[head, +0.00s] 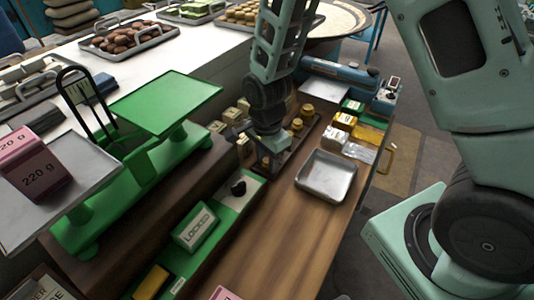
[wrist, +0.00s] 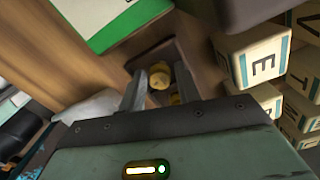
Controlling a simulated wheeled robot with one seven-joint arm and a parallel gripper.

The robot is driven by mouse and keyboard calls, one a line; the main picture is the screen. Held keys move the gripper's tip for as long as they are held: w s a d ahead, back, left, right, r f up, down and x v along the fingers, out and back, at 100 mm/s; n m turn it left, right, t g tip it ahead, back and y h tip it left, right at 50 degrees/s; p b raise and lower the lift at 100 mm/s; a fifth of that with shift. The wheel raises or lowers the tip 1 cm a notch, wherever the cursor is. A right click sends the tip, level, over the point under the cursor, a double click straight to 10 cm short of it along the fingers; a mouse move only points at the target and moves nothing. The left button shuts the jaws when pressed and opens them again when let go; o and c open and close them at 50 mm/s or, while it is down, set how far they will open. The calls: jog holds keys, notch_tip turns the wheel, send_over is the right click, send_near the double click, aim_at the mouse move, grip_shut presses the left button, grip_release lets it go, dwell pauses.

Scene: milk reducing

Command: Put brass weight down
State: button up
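My gripper (head: 265,160) is low at the left end of a dark wooden weight rack (head: 286,152) in the head view. In the wrist view, my two fingers (wrist: 160,82) stand apart, with a brass weight (wrist: 159,72) between their tips. I cannot tell whether the fingers touch it. Another brass piece (wrist: 176,99) shows just nearer. Several brass weights (head: 307,111) stand at the rack's far end. The weight at my fingers is largely hidden by my gripper in the head view.
A green balance scale (head: 166,100) stands left, with a pink 220 g block (head: 35,166) on its metal pan. A green board with a LOCKED block (head: 195,229) lies in front. An empty metal tray (head: 327,174) is right of the rack. Lettered cubes (wrist: 253,55) crowd close to my gripper.

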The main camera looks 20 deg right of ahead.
aim_at(267, 160)
notch_tip(267, 160, up, 12)
jog(key=b, duration=0.2)
jog(key=s+a+r+n, duration=0.1)
jog(key=s+a+n, duration=0.2)
jog(key=s+n, duration=0.7)
jog(key=s+a+r+n, duration=0.2)
jog(key=s+a+n, duration=0.1)
jog(key=s+n, duration=0.7)
jog(key=shift+a+r+n+y, duration=0.15)
jog(key=shift+r+n+y, duration=0.15)
jog(key=shift+n, duration=0.9)
